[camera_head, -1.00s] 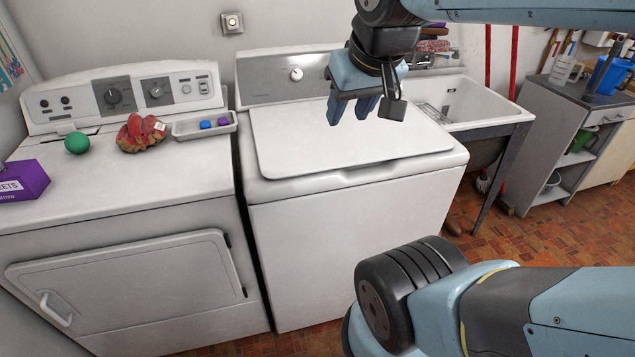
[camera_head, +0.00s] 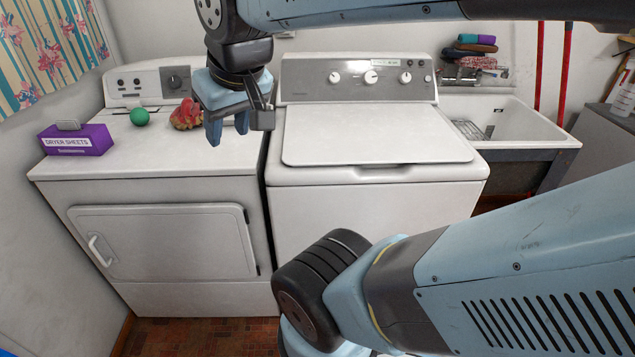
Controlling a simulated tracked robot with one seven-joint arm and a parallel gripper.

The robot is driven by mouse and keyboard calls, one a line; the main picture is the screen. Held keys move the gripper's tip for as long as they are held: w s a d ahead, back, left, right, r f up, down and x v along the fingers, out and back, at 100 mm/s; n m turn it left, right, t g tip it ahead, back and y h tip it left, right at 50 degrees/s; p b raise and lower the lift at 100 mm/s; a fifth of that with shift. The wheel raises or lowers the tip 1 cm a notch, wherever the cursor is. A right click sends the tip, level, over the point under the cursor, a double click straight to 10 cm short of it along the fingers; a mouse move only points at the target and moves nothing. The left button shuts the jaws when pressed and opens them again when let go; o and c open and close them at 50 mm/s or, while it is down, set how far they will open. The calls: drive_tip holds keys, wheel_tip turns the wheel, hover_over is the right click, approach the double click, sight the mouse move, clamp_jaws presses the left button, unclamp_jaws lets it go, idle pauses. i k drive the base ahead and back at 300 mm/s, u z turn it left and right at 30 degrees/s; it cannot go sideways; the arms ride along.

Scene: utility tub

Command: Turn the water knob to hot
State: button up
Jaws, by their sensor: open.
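The washer (camera_head: 380,200) stands in the middle with its lid shut. Its grey control panel (camera_head: 300,88) at the back carries three white knobs: a left knob (camera_head: 335,78), a larger middle knob (camera_head: 371,77) and a right knob (camera_head: 405,77). The labels are too small to read, so I cannot tell which is the water knob or where it points.
The dryer (camera_head: 150,180) stands left, with a purple dryer sheets box (camera_head: 76,140), a green ball (camera_head: 139,117) and a red patterned cloth (camera_head: 186,115) on top. A utility tub (camera_head: 540,125) stands right of the washer, with folded cloths (camera_head: 475,45) behind. The washer lid top is clear.

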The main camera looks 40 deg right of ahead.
sight(403, 78)
drive_tip(key=z, duration=0.7)
drive_tip(key=i, duration=0.1)
drive_tip(key=u, duration=2)
drive_tip(key=k, duration=2.3)
drive_tip(key=z, duration=1.65)
drive_tip(key=i, duration=0.9)
drive_tip(key=z, duration=0.1)
